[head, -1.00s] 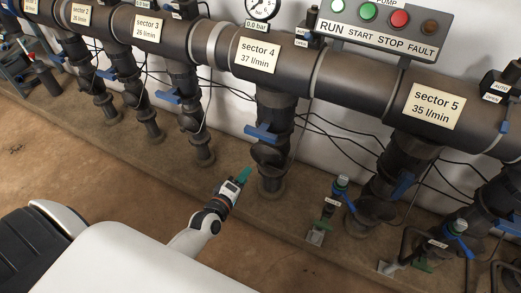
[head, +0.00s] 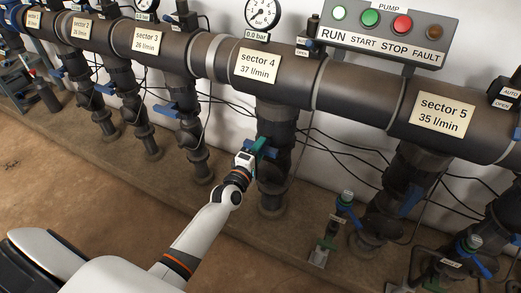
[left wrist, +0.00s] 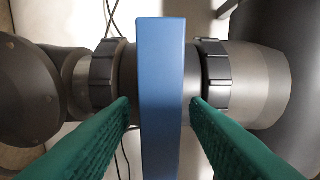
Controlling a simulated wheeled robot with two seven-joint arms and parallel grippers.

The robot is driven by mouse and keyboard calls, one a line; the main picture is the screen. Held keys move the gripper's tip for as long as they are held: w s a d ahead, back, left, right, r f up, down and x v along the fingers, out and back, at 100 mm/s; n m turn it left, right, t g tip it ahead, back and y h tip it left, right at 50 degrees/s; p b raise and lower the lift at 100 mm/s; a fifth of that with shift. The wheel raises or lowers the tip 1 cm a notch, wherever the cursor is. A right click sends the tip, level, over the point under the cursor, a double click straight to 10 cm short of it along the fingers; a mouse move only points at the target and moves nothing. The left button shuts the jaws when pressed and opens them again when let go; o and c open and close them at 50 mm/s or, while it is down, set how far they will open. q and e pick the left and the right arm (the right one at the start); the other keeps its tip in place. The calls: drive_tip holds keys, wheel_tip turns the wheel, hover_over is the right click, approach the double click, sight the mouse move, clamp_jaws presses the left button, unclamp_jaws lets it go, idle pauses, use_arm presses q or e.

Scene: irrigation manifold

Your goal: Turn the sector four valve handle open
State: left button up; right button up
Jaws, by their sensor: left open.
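The sector four valve has a blue lever handle (head: 268,151) on the dark vertical pipe below the "sector 4" label (head: 257,67). In the head view the handle lies crosswise to its pipe, partly hidden by my left gripper (head: 258,146). In the left wrist view the blue handle (left wrist: 162,95) stands between the two green fingers of my left gripper (left wrist: 161,112). The fingers are open, with a gap on each side of the handle. Behind it are the dark valve body and ribbed collars (left wrist: 104,75). My right gripper is not in view.
The thick horizontal main pipe (head: 350,95) runs above, with a gauge (head: 263,13) and a pump panel (head: 385,32). Neighbouring valve pipes stand left and right. Thin black cables hang behind. The brown floor (head: 100,205) at front left is clear.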

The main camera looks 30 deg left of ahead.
use_arm(q)
drive_tip(key=shift+w, duration=0.4)
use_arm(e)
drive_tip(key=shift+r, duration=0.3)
use_arm(q)
drive_tip(key=shift+c, duration=0.5)
clamp_jaws()
drive_tip(key=m+p, duration=0.3)
drive_tip(key=m, duration=0.4)
drive_tip(key=shift+p, duration=0.35)
drive_tip(key=m+p, duration=0.2)
drive_tip(key=m, duration=0.5)
drive_tip(key=shift+p, duration=0.4)
drive_tip(key=shift+s+m+p, duration=0.1)
drive_tip(key=shift+m+p, duration=0.35)
drive_tip(key=shift+m, duration=1.45)
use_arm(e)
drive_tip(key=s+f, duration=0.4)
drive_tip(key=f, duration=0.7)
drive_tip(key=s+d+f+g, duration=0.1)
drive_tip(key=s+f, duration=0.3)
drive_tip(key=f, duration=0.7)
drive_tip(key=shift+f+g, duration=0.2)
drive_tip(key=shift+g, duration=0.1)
use_arm(q)
drive_tip(key=shift+f, duration=0.1)
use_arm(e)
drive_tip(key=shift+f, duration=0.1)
